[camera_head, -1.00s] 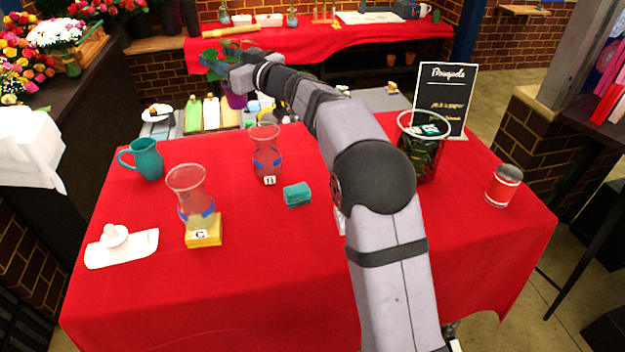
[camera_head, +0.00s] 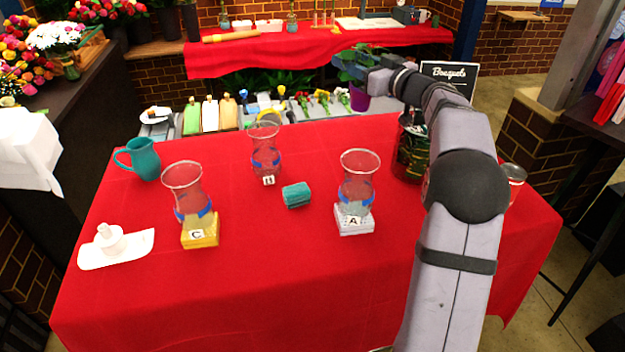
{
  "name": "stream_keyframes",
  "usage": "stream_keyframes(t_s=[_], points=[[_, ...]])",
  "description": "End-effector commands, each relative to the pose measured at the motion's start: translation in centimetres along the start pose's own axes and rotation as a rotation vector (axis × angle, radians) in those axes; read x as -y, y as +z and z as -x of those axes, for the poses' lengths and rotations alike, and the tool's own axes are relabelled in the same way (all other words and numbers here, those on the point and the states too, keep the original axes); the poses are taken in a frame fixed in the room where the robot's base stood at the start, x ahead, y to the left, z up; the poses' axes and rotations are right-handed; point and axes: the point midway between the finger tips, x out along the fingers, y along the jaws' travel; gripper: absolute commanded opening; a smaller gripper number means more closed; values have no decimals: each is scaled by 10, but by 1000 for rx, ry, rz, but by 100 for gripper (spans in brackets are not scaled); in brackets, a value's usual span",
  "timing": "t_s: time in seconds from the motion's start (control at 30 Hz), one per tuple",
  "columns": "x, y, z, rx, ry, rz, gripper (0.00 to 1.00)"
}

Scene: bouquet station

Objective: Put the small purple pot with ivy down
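The small purple pot (camera_head: 359,98) with green ivy (camera_head: 352,62) hangs in the air beyond the far edge of the red table (camera_head: 285,270), toward the right. My gripper (camera_head: 366,76) is at the pot's upper part and appears shut on it; its fingers are partly hidden by leaves and by my arm. The pot looks upright. No surface touches it from below as far as I can see.
Glass vases A (camera_head: 357,190), B (camera_head: 265,150) and C (camera_head: 187,195) stand on the table. The front of the table is clear.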

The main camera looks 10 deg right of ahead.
Motion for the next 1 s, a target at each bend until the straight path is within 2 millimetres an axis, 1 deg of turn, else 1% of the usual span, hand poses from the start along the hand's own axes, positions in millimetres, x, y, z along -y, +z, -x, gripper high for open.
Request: stream_keyframes(t_s=[0.1, 0.2, 0.43, 0.53, 0.67, 0.9, 1.0], points=[[1, 14, 0, -4, -2, 0, 0], [1, 20, 0, -5, -1, 2, 0], [1, 27, 0, -5, -1, 3, 0], [0, 39, -1, -3, -1, 0, 0], [1, 63, -1, -2, -1, -2, 0], [0, 117, -1, -2, -1, -2, 0], [0, 137, -1, -2, 0, -1, 0]])
